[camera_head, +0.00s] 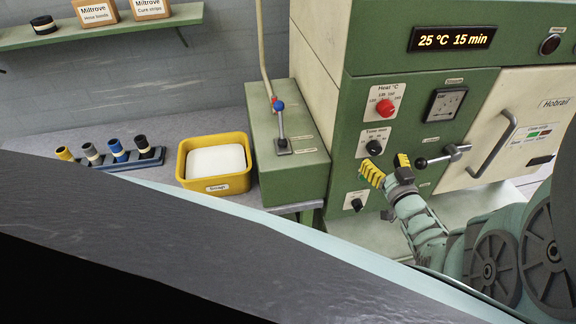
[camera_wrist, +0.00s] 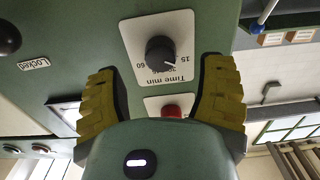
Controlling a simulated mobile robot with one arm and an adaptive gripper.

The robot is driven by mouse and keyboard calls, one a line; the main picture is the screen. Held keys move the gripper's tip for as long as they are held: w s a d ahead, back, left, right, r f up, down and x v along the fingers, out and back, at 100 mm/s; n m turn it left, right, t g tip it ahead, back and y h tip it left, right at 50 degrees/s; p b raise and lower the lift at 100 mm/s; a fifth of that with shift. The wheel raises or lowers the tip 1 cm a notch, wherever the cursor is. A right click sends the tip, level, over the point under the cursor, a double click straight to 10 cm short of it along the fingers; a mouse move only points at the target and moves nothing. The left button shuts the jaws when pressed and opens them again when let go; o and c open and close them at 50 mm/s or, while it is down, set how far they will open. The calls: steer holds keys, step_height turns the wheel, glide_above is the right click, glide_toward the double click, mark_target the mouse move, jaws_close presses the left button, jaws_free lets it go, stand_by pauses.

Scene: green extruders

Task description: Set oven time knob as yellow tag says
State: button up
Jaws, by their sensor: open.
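The black time knob (camera_head: 373,147) sits on a white "Time min" plate on the green oven front. It also shows in the wrist view (camera_wrist: 161,48), upside down, with a white mark on its lower right, near the printed 15. The display (camera_head: 452,39) reads 25 °C 15 min. My gripper (camera_head: 387,167) is open, its yellow fingers just below the knob in the head view. In the wrist view the open fingers (camera_wrist: 160,68) stand either side of the knob, apparently not touching it. I cannot make out a yellow tag.
The red heat knob (camera_head: 385,107) is above the time knob, another black knob (camera_head: 356,204) below. An oven door handle (camera_head: 493,144) and a lever (camera_head: 443,156) stick out at right. A yellow scrap bin (camera_head: 216,187) and a green box (camera_head: 309,170) stand left.

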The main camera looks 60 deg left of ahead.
mark_target(376, 153)
steer(key=shift+b+x, duration=0.5)
steer(key=shift+x, duration=1.5)
steer(key=shift+o, duration=0.3)
steer(key=shift+s, duration=0.1)
jaws_close()
steer(key=shift+f+m, duration=0.15)
steer(key=shift+m, duration=0.35)
steer(key=shift+d+m, duration=0.1)
steer(key=shift+m, duration=0.3)
